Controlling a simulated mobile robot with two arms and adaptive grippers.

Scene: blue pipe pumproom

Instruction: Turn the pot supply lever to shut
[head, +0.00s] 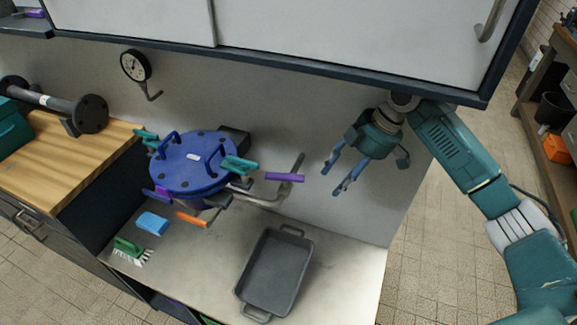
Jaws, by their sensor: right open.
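A blue lidded pot (187,170) with teal and blue clamps and handles stands on the grey counter. A lever with a purple grip (285,177) sits on the bent metal pipe (262,200) at the pot's right. Another lever with an orange grip (192,219) is low at the pot's front. I cannot tell from the picture which is the pot supply lever. My right gripper (333,183) is open and empty, to the right of the purple grip and apart from it, fingers pointing down-left. My left gripper is not in view.
A grey roasting tin (273,270), a blue sponge (152,223) and a green brush (128,246) lie on the counter. A gauge (135,66) is on the wall. The counter right of the tin is clear.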

